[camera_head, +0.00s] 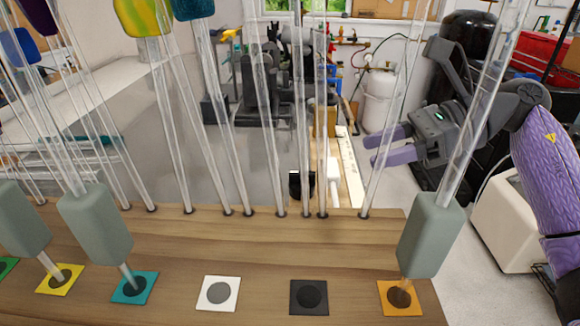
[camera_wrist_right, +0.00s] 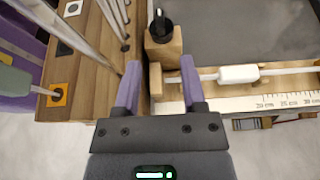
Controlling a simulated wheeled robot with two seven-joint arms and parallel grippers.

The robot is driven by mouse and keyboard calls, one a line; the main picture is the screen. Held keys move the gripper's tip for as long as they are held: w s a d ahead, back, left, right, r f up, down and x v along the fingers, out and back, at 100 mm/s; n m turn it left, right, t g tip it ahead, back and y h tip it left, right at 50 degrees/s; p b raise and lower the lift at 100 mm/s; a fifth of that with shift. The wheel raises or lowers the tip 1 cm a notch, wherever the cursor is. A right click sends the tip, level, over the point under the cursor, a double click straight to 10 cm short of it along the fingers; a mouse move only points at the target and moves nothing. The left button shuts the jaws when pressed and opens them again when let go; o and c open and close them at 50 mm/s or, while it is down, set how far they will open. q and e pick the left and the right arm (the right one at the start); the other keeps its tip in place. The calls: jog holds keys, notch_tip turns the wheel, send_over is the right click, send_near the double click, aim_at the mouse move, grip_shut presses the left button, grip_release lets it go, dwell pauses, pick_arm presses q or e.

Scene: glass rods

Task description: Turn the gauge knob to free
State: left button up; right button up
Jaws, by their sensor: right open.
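The gauge knob (camera_wrist_right: 161,26) is black with a small white mark. It stands on a wooden block (camera_wrist_right: 163,50) in the right wrist view, and the mark points to the top of that picture. Beside it, a white slider (camera_wrist_right: 238,74) sits on a rod along a white ruler (camera_wrist_right: 275,102). In the head view, the ruler (camera_head: 350,170) and the slider (camera_head: 333,181) show behind the board. My right gripper (camera_head: 371,150) is open and empty. In its wrist view the fingers (camera_wrist_right: 160,64) are spread just below the knob's block, apart from the knob. My left gripper is out of view.
A wooden board (camera_head: 260,238) holds several tall glass rods and coloured square pads. Grey-green blocks (camera_head: 431,235) hang on some rods. One rod crosses in front of my right gripper. A white tank (camera_head: 379,98) stands behind.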

aim_at(310, 173)
jog(key=x, duration=0.9)
jog(key=shift+c, duration=0.3)
grip_shut()
